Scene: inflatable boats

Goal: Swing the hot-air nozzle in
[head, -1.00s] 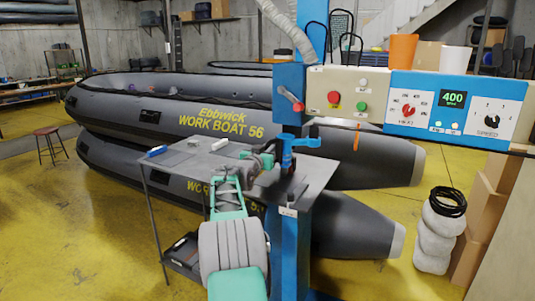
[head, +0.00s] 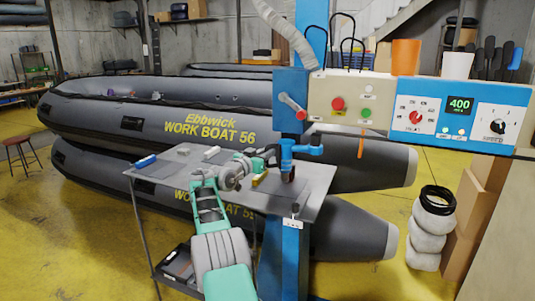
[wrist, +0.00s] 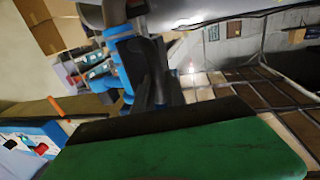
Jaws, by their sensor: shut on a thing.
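The welding machine's blue bracket (head: 308,150), where the hot-air nozzle seems to sit, is above the grey worktable at the foot of the blue head (head: 290,98). My gripper (head: 270,157) is just left of this bracket, low over the table, shut on a small part there. That part looks like the nozzle's handle, but the jaws hide most of it. In the wrist view, blue machine parts (wrist: 128,65) and dark parts lie beyond a broad green surface with a black edge, which fills the near foreground. The nozzle's exact angle cannot be made out.
The control panel (head: 450,114) juts out right. Stacked grey boats (head: 180,110) stand behind. White rolls (head: 428,225) and cartons (head: 472,210) stand at right.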

